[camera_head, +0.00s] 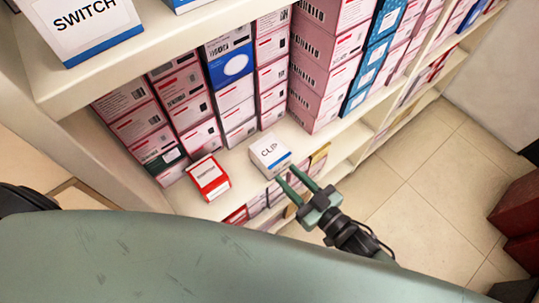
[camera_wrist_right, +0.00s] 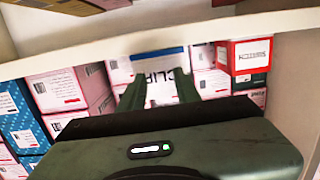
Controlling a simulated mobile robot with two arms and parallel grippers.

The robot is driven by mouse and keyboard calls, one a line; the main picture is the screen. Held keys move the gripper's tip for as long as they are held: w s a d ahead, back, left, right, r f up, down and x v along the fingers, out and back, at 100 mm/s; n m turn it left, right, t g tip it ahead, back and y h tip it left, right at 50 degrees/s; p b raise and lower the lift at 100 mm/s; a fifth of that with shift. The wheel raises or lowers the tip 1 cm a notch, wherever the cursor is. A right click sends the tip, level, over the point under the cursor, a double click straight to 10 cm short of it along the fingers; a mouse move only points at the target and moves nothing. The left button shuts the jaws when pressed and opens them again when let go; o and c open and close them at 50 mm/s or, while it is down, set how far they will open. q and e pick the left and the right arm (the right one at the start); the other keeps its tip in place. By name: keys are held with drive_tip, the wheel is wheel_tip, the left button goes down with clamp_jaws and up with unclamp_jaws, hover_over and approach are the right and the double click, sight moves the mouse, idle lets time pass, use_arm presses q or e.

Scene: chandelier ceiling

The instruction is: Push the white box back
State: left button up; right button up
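The white box with a blue lower edge, marked CLIP (camera_head: 268,150), stands near the front edge of the shelf, in front of stacked pink and blue boxes. In the right wrist view the box (camera_wrist_right: 158,66) shows straight ahead, partly hidden by my fingers. My right gripper (camera_head: 287,176) has its two green fingers apart, pointing at the front of the box. In the right wrist view its fingertips (camera_wrist_right: 159,84) frame the box's label from either side. I cannot tell whether they touch it. My left gripper is not in view.
A red box (camera_head: 208,177) stands left of the white box at the shelf front. The white shelf (camera_head: 235,175) has tall box stacks behind and boxes on the level below. A box marked SWITCH (camera_head: 85,25) sits on the upper shelf. Tiled floor (camera_head: 420,185) lies open at right.

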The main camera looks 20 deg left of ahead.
drive_tip(key=shift+r+x, duration=0.15)
drive_tip(key=shift+x, duration=1.2)
drive_tip(key=shift+r+x, duration=0.15)
drive_tip(key=shift+x, duration=1.2)
drive_tip(key=shift+s+d+r+p, duration=0.2)
drive_tip(key=shift+d+r+p, duration=0.1)
drive_tip(key=shift+r+p, duration=0.5)
drive_tip(key=shift+s+d+r+p, duration=0.2)
drive_tip(key=shift+d+r+p, duration=0.15)
drive_tip(key=shift+r+p, duration=0.45)
drive_tip(key=p, duration=0.3)
approach(281, 162)
drive_tip(key=s+d, duration=0.1)
drive_tip(key=d, duration=0.1)
drive_tip(key=s+d+f, duration=0.1)
drive_tip(key=s+d, duration=0.1)
drive_tip(key=shift+d+f, duration=0.1)
drive_tip(key=shift+f, duration=0.1)
